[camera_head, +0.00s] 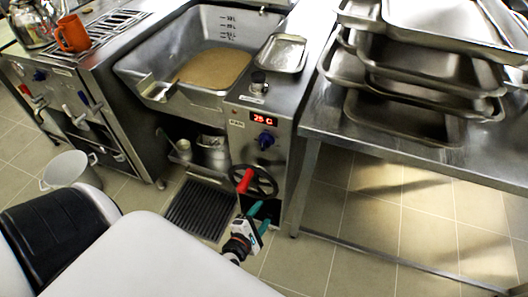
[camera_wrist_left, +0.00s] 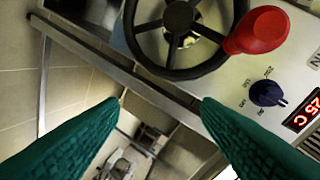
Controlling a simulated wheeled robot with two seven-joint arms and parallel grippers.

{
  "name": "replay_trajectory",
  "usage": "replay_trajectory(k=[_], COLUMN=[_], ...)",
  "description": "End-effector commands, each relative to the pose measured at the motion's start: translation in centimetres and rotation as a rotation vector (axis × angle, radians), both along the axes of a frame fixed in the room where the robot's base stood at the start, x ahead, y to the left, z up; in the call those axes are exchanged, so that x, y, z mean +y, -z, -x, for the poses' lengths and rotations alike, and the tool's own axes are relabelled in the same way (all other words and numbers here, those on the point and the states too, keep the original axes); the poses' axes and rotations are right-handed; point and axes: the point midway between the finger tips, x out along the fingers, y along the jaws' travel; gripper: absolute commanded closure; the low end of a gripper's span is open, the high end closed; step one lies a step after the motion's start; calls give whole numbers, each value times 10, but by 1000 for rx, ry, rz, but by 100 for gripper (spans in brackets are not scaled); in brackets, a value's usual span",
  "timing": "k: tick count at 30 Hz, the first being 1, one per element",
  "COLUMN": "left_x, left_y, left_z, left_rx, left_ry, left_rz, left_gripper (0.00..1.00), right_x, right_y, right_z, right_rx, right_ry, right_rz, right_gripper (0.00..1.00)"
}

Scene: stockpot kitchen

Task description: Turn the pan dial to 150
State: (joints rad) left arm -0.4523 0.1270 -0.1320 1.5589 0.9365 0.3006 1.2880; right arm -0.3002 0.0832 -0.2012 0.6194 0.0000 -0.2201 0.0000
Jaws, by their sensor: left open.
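The pan dial (camera_head: 266,140) is a dark blue knob on the front panel of the tilting pan unit. It sits below a red display (camera_head: 263,119) that reads about 25 C. The dial also shows in the left wrist view (camera_wrist_left: 267,93), right of centre, with small markings around it. My left gripper (camera_head: 258,212) is open and empty, below the dial and near the handwheel. In the left wrist view its green fingertips (camera_wrist_left: 160,100) are wide apart, with the dial outside them to the upper right. My right gripper is not in view.
A black handwheel (camera_head: 262,187) with a red knob (camera_head: 244,181) sits below the dial, close to my left gripper. The pan (camera_head: 140,72) holds brown contents. A steel table (camera_head: 320,122) with stacked trays stands right. A floor grate (camera_head: 200,208) lies left of the gripper.

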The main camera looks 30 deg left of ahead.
Motion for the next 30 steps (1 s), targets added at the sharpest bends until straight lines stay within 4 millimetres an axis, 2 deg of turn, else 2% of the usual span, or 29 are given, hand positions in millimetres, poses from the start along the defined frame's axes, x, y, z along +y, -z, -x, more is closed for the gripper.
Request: replay_trajectory(k=[1,3,6,9,14,24,30], left_x=[10,21,33,39,46,66,73], left_y=[-35,-74,-111,-129,-136,-136,-134], left_z=[-9,-15,-17,-18,-33,-97,-123], left_rx=[-109,-231,-351,-412,-431,-429,-426], left_ry=[-94,-191,-274,-311,-321,-318,-318], left_rz=[181,410,644,768,807,800,801], left_gripper=[42,42,42,42,42,42,42], right_x=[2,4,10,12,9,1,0], right_y=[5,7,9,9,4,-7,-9], right_z=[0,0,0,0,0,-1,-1], right_rx=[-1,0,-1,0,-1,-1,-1], right_ry=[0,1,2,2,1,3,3], right_rz=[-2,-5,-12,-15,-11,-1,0], right_gripper=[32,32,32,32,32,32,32])
